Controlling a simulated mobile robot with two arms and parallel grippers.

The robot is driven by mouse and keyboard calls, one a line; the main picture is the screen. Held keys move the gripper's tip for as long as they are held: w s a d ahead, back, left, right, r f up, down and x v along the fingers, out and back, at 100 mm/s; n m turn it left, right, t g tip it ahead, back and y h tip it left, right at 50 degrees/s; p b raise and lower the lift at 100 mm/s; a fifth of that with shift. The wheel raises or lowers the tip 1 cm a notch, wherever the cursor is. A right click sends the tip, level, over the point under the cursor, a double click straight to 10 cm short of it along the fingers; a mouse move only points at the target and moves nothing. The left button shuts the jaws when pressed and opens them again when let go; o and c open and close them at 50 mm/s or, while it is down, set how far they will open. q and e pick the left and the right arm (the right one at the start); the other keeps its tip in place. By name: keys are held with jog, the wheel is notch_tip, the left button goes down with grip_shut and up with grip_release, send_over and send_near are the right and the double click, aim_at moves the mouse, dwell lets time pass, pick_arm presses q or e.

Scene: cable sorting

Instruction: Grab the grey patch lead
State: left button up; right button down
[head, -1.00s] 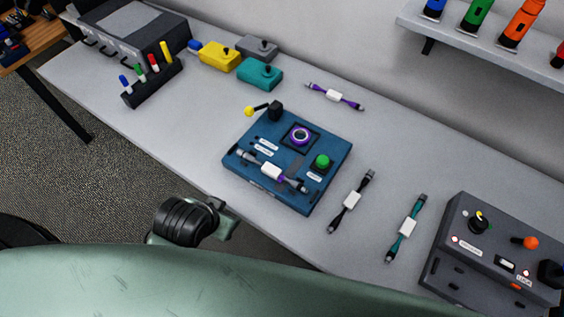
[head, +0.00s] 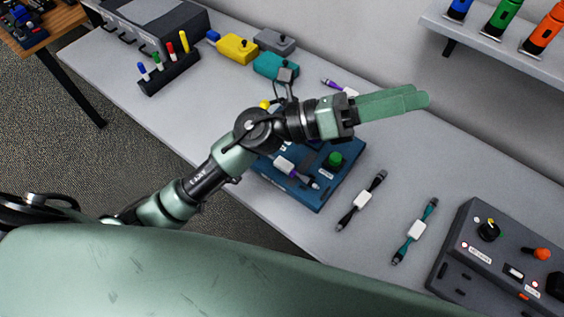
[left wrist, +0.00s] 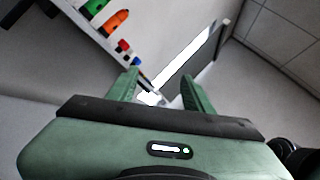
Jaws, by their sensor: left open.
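A dark grey to black patch lead (head: 361,201) with a white label lies on the table, right of the blue test box. A teal lead (head: 415,231) lies further right. A purple lead (head: 338,88) at the back is partly hidden by my left gripper. Another lead with purple parts (head: 284,162) lies on the blue box (head: 322,197), partly covered by my arm. My left gripper (head: 426,98) is raised above the table, beyond the dark lead in the picture, touching no lead. In the left wrist view its fingers (left wrist: 160,74) are apart with nothing between them. My right gripper is not visible.
A grey box with knobs (head: 487,263) stands at the right. A shelf (head: 482,37) with coloured torches is on the back wall. Yellow (head: 238,49) and teal (head: 277,66) small boxes and a pen rack (head: 170,77) stand at the left. Table around the dark lead is clear.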

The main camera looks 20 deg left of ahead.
pick_arm(q)
notch_tip(320, 180, down, 4)
jog(key=s+d+f+m+g+y, duration=0.1)
jog(key=s+d+m+g+y, duration=0.15)
jog(key=m+g, duration=0.35)
jog(key=m+g+y, duration=0.1)
jog(key=m+y, duration=0.9)
jog(key=y, duration=0.8)
send_over(283, 163)
notch_tip(283, 163, down, 19)
jog(key=shift+w+a+r, duration=0.15)
jog(key=shift+r, duration=0.05)
jog(key=f+p, duration=0.1)
jog(key=f, duration=0.2)
jog(key=f+p, duration=0.2)
jog(key=f, duration=0.1)
jog(key=shift+s+d+f+p, duration=0.15)
jog(key=shift+s+d+p, duration=0.05)
jog(key=shift+p, duration=0.1)
jog(key=shift+f, duration=0.55)
grip_shut()
